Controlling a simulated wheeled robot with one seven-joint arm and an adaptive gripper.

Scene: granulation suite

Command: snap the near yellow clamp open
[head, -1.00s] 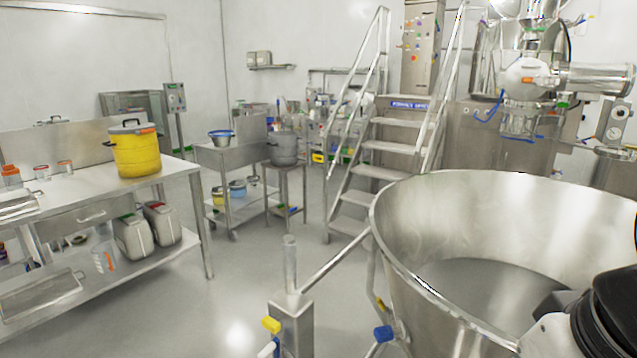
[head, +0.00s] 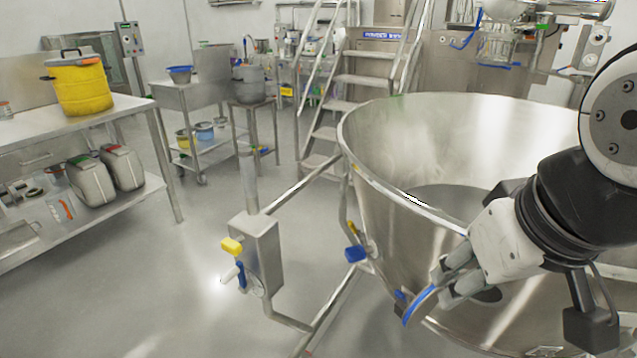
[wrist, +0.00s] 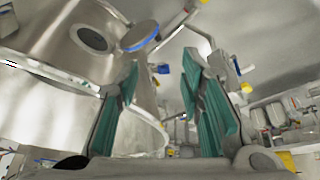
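A yellow clamp handle (head: 232,246) sticks out at the left of the grey post box beside the big steel bowl. A smaller yellow piece (head: 353,229) sits on the bowl's side above a blue knob (head: 355,254). I cannot tell which of them is the near clamp. My gripper (head: 440,284) is at the bowl's outer front side, near a blue-rimmed round disc (head: 420,306) and well right of both yellow pieces. In the wrist view its teal-padded fingers (wrist: 160,70) are spread, with nothing between them. The disc (wrist: 139,37) shows beyond the fingertips.
The steel bowl (head: 400,196) fills the right, with a tube frame running to the post box (head: 258,250). A blue lever and a pale handle hang below the yellow handle. A steel table with a yellow drum (head: 80,88) stands at left. The floor (head: 150,270) between is clear.

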